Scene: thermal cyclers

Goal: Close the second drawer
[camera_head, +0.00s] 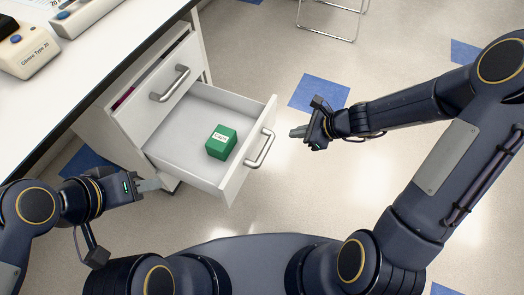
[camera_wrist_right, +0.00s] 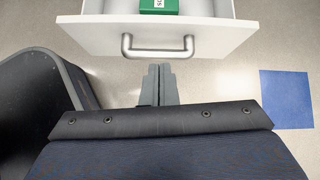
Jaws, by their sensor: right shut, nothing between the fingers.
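The second drawer (camera_head: 242,165) of the white cabinet is pulled far out, with a green labelled box (camera_head: 221,142) inside it. Its front carries a silver bar handle (camera_head: 262,148). My right gripper (camera_head: 293,132) is shut and empty, a short way to the right of the handle. In the right wrist view the shut fingers (camera_wrist_right: 159,72) point at the drawer front, just short of the handle (camera_wrist_right: 157,50). My left gripper (camera_head: 158,183) is near the cabinet's lower left side; its fingers look close together, but I cannot tell whether they are shut.
The top drawer (camera_head: 155,85) sits above with its own handle (camera_head: 170,84), slightly open with something dark red inside. A white bench (camera_head: 75,80) holds pipettes or devices (camera_head: 28,52) at the upper left. A metal chair frame (camera_head: 330,20) stands behind.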

